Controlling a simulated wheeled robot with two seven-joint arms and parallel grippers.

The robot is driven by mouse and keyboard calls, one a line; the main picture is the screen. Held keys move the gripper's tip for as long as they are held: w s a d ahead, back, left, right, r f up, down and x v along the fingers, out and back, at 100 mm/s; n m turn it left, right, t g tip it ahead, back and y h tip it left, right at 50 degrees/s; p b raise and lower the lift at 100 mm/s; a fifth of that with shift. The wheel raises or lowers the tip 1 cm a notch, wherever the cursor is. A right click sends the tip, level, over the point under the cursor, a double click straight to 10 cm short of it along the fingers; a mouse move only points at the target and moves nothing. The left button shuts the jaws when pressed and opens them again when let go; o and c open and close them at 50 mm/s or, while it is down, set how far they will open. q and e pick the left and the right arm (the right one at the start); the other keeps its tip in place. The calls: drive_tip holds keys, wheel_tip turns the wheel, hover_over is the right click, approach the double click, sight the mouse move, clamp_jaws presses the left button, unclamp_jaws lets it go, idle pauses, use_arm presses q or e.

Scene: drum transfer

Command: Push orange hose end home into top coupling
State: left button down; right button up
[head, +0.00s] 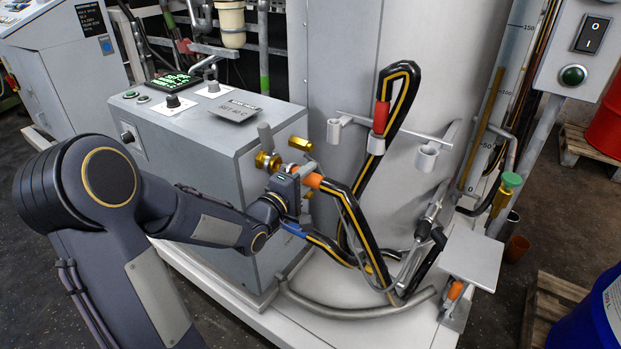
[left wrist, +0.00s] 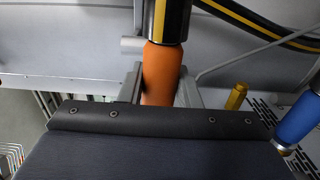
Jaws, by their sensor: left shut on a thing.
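The orange hose end (head: 313,180) is on a black hose with a yellow stripe, beside the grey cabinet. My left gripper (head: 298,178) is shut on it; in the left wrist view the orange sleeve (left wrist: 160,75) sits between both fingers. Brass coupling parts (head: 268,160) show on the cabinet side, just up and left of the gripper, with another brass piece (head: 300,144) above. My right gripper is not in view.
A red hose end (head: 381,117) stands in a holder on the tall grey panel. A blue hose end (left wrist: 296,118) is right of my gripper in the left wrist view. Striped hose loops hang close right of the gripper. A small grey shelf (head: 472,257) stands at right.

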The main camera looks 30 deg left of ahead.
use_arm(q)
drive_tip(key=shift+a, duration=0.4)
drive_tip(key=shift+w+a, duration=0.1)
drive_tip(key=shift+a, duration=0.15)
drive_tip(key=shift+w+a, duration=0.1)
drive_tip(key=shift+a, duration=1.25)
drive_tip(key=c, duration=1)
unclamp_jaws()
drive_tip(key=s+p, duration=0.1)
drive_tip(key=s, duration=0.7)
drive_tip(key=shift+a, duration=0.35)
